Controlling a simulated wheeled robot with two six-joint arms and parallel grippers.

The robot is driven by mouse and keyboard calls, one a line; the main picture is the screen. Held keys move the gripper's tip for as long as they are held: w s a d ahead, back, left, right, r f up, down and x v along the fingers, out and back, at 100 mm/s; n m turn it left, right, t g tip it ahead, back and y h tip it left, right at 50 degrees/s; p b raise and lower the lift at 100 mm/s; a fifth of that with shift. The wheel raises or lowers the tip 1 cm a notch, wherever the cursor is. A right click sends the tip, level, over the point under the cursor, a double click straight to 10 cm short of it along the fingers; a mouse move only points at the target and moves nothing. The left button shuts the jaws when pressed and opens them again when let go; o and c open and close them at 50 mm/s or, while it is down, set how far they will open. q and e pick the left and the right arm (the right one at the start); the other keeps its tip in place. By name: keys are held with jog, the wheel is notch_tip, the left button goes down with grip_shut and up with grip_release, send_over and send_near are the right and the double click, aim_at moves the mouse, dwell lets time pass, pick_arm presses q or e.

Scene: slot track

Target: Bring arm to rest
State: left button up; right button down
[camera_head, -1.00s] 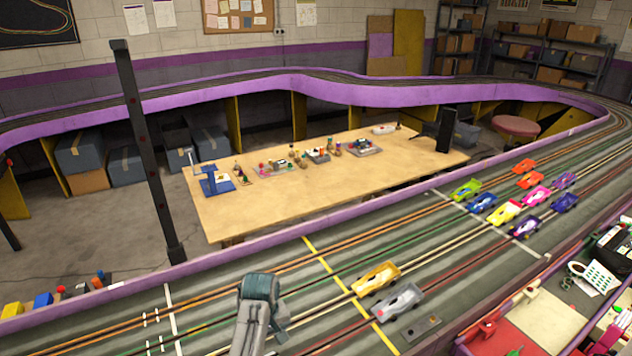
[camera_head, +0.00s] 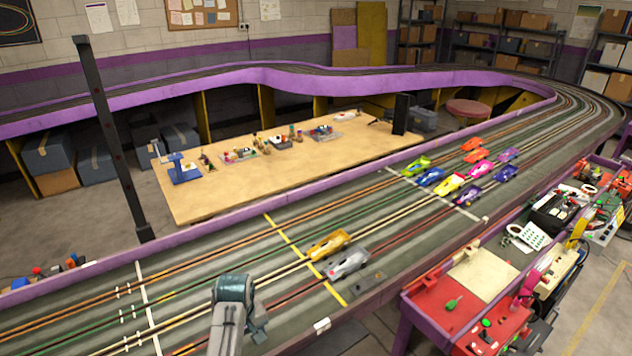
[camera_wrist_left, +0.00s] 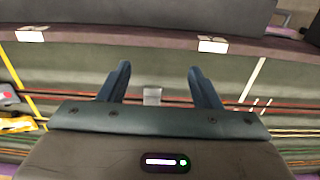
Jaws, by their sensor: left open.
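My left arm (camera_head: 225,325) comes in at the bottom of the head view, over the slot track (camera_head: 190,290). My left gripper (camera_head: 258,328) is at its end, with its fingertips mostly hidden there. In the left wrist view my left gripper (camera_wrist_left: 158,85) shows two dark blue fingers spread apart, with nothing between them. The track surface lies beyond the fingers, with a small grey square piece (camera_wrist_left: 152,96) in line with the gap. A yellow car (camera_head: 328,245) and a silver car (camera_head: 348,263) stand on the track to the right of the gripper. My right gripper is not in view.
Several coloured cars (camera_head: 450,182) stand farther up the track. A wooden worktable (camera_head: 200,205) stands inside the loop, near a dark post (camera_head: 112,140). A red-topped cart (camera_head: 415,295) with tools stands at the right. Track near the gripper is mostly clear.

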pick_arm(q)
jog(key=s+a+f+m+t, duration=0.15)
jog(key=s+a, duration=0.25)
jog(key=s, duration=0.4)
jog(key=s+a+f+m, duration=0.15)
jog(key=s+a, duration=0.25)
jog(key=s, duration=0.4)
jog(key=s+a+r+m+t, duration=0.25)
jog(key=s+r+m, duration=0.4)
jog(key=s, duration=0.65)
notch_tip(320, 180, down, 35)
jog(key=a+n+g+b, duration=0.2)
jog(key=a+b, duration=0.1)
jog(key=b, duration=0.2)
jog(key=s+a+f+g+b, duration=0.1)
jog(key=s+f+b, duration=0.3)
jog(key=s+f, duration=1.5)
notch_tip(320, 180, down, 4)
jog(key=shift+y, duration=0.4)
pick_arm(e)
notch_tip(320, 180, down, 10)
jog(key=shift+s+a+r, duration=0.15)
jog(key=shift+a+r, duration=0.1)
pick_arm(q)
jog(key=shift+w+n, duration=0.1)
jog(key=shift+n, duration=0.15)
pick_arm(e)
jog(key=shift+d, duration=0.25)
